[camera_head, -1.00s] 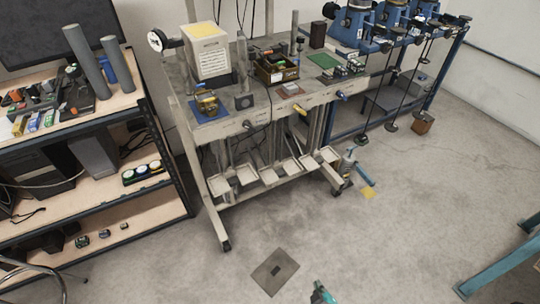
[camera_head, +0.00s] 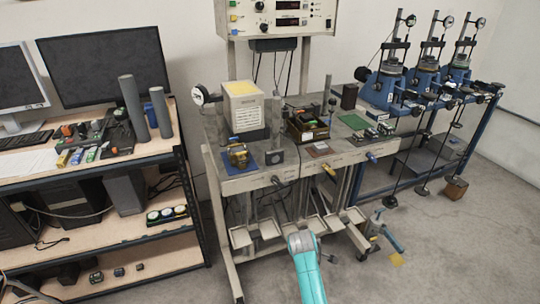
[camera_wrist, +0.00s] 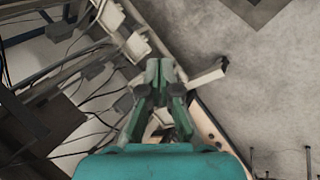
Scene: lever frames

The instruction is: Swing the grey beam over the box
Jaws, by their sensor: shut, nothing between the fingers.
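My gripper (camera_wrist: 164,72) is shut and empty, with its teal fingers together in the middle of the wrist view. It points down near the legs of the grey bench. In the head view my teal arm rises at the bottom centre, in front of the bench; the fingers cannot be made out there. Several pale grey pans (camera_head: 241,237) hang low under the bench. I cannot tell which grey part is the beam. A brown box (camera_head: 455,188) stands on the floor at the right, and an open wooden box (camera_head: 308,130) with small things sits on the bench. Which box is meant is unclear.
The grey bench (camera_head: 235,185) carries a white box-shaped device (camera_head: 243,108) and loose parts. Blue lever machines (camera_head: 383,85) stand at the right. A shelf unit (camera_head: 100,243) with monitors is at the left. A blue-handled tool (camera_head: 390,236) lies on the floor at the right.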

